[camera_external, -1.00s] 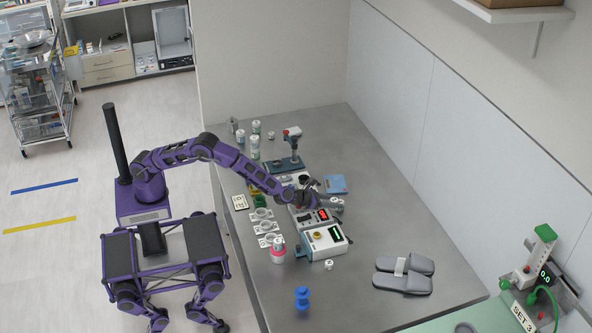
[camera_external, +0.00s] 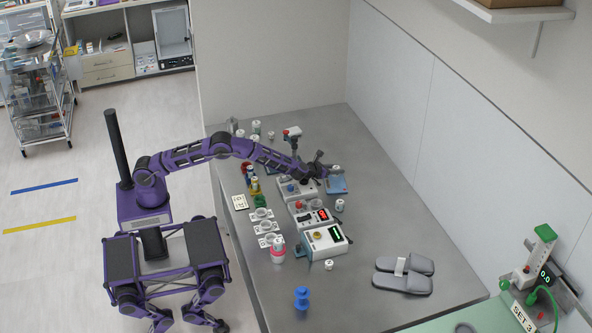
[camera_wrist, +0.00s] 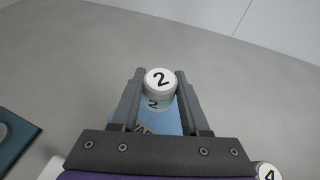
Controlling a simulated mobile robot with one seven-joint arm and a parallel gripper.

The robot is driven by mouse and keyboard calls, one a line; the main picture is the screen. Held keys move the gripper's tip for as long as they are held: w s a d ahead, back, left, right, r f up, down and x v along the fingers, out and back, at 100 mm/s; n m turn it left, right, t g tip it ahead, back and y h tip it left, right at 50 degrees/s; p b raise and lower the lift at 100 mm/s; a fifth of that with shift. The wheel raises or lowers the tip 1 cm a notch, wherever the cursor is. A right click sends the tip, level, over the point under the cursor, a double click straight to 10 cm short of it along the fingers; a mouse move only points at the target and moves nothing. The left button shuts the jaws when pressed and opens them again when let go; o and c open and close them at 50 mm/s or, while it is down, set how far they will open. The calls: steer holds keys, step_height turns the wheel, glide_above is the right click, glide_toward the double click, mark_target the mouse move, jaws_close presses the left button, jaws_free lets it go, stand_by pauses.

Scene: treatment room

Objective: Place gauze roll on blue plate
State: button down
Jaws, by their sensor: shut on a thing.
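My gripper (camera_external: 327,168) is shut on a short cylinder with a white top marked 2, apparently the gauze roll (camera_external: 336,169). The wrist view shows the roll (camera_wrist: 160,82) upright between the two fingertips. The blue plate (camera_external: 338,185) lies on the grey table, just beyond the devices. In the wrist view the blue plate (camera_wrist: 172,122) shows below and behind the roll, partly hidden by my gripper. The roll appears to be over or at the plate's far edge; I cannot tell whether it touches the plate.
A white cylinder (camera_external: 340,205) stands near the plate; one marked 4 shows in the wrist view (camera_wrist: 267,171). Devices with displays (camera_external: 325,241) stand to the front. Bottles (camera_external: 256,127) stand at the back left. Grey slippers (camera_external: 404,273) lie at the right. The table right of the plate is clear.

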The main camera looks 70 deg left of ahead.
mark_target(335, 183)
steer(key=shift+f+b, duration=0.3)
steer(key=shift+f, duration=1.95)
steer(key=shift+f, duration=0.2)
steer(key=shift+c, duration=2)
jaws_free()
steer(key=shift+d+r, duration=0.1)
steer(key=shift+r, duration=0.15)
steer(key=v, duration=1.2)
steer(key=shift+b, duration=0.3)
steer(key=shift+f, duration=0.1)
